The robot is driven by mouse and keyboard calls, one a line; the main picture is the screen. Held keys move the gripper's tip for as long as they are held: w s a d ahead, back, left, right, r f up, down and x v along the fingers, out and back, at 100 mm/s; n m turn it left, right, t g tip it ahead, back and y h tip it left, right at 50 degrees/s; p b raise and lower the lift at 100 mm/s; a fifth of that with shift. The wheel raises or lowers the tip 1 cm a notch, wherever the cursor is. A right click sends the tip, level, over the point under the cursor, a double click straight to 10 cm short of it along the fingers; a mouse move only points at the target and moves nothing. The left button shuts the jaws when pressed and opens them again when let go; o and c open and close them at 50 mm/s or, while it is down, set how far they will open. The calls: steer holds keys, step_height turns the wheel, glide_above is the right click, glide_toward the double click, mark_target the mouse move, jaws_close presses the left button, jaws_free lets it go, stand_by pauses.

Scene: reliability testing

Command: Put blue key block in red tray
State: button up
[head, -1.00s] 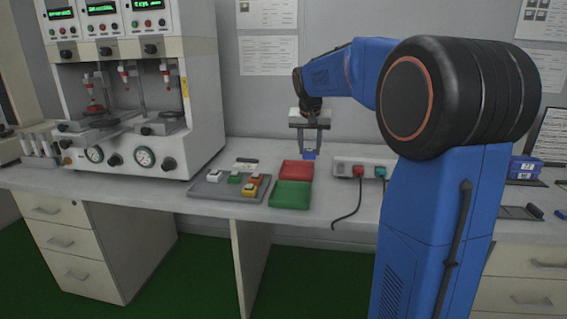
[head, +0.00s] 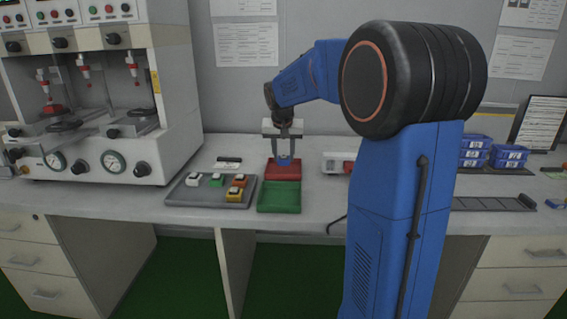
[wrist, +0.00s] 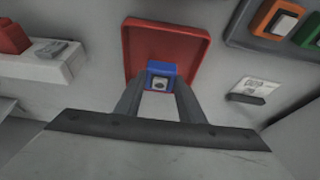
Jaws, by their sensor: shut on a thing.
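The blue key block (wrist: 160,77) is between the fingertips of my gripper (wrist: 158,92) in the wrist view, with a pale cap facing the camera. My gripper, seen in the head view (head: 284,156), is shut on it. The red tray (head: 284,172) lies on the bench behind the green tray. In the wrist view the red tray (wrist: 136,50) is under and around the block in the picture. The block shows as a small blue patch (head: 284,161) over the red tray's back part. I cannot tell whether it touches the tray floor.
The green tray (head: 279,200) is directly in front of the red one. A grey tray (head: 185,199) with white, green, orange and yellow key blocks stands to the left. A white box (head: 337,164) with a red plug is at the right. Blue bins (head: 508,157) stand further right.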

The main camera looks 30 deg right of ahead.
mark_target(284, 159)
steer(key=shift+f, duration=1.5)
steer(key=shift+f, duration=0.1)
steer(key=o, duration=1.1)
steer(key=v, duration=1.1)
steer(key=s+a+f+n+y, duration=0.1)
steer(key=s+a+n, duration=0.1)
steer(key=s+a, duration=0.5)
steer(key=s+a+f+n, duration=0.1)
steer(key=s+a, duration=0.2)
steer(key=s, duration=0.8)
steer(key=s+a+f+n, duration=0.1)
steer(key=s+a+f, duration=0.1)
steer(key=s+f, duration=0.2)
steer(key=s+a+f+n+y, duration=0.1)
steer(key=s+f, duration=0.2)
steer(key=s, duration=0.4)
steer(key=s+a+f+n+t, duration=0.1)
steer(key=s+a+f, duration=0.1)
steer(key=s+f, duration=0.2)
steer(key=shift+s+a+f+n+y, duration=0.15)
steer(key=shift+s+n, duration=0.05)
steer(key=shift+s, duration=0.45)
steer(key=shift+s+a+f+n+y, duration=0.15)
steer(key=shift+s+a+n, duration=0.05)
steer(key=shift+s, duration=0.45)
